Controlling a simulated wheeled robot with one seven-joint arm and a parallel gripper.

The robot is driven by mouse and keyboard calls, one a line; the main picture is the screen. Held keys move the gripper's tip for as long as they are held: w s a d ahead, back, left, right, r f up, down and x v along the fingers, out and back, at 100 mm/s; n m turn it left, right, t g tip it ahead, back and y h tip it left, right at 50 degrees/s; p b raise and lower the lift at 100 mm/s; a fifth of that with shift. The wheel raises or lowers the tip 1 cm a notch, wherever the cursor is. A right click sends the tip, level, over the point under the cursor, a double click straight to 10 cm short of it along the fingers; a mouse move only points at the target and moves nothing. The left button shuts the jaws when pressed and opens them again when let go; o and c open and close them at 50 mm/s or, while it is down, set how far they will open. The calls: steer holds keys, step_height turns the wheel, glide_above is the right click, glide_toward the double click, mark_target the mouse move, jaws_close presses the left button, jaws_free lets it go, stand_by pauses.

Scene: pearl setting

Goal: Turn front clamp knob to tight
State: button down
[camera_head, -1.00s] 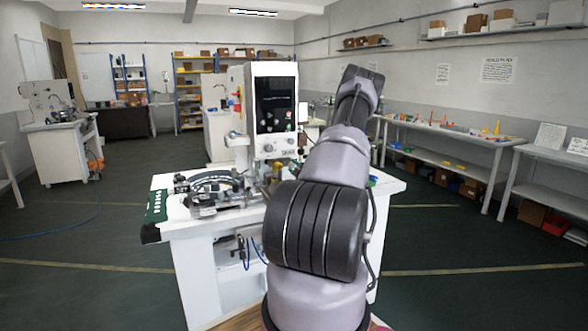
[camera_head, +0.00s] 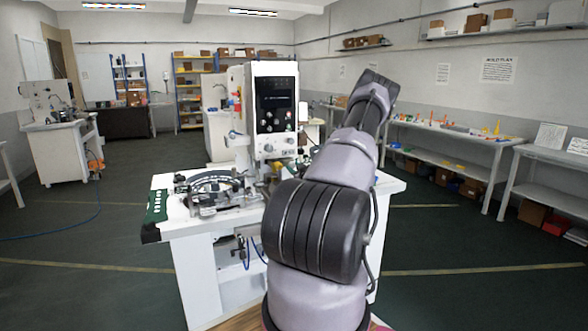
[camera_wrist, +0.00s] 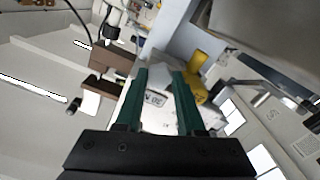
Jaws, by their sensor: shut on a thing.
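In the wrist view, the two green fingers of my gripper (camera_wrist: 160,70) are closed on a small pale grey piece (camera_wrist: 157,84) that lies between them, with a marked label on its near part. I cannot tell for sure that this piece is the front clamp knob. A yellow part (camera_wrist: 196,76) lies just beyond the right finger. In the head view, the white machine (camera_head: 276,105) with a dark screen stands on the white bench (camera_head: 190,222).
A dark ring-shaped fixture (camera_head: 212,187) and a green strip (camera_head: 156,206) lie on the bench's left part. In the wrist view, a brown block (camera_wrist: 112,60) is close to the left finger. Shelves (camera_head: 445,150) line the right wall, and open floor surrounds the bench.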

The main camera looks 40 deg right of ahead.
steer(key=shift+f+m, duration=0.1)
steer(key=shift+m, duration=0.4)
steer(key=c, duration=0.5)
jaws_free()
steer(key=v, duration=1.1)
steer(key=shift+d, duration=0.1)
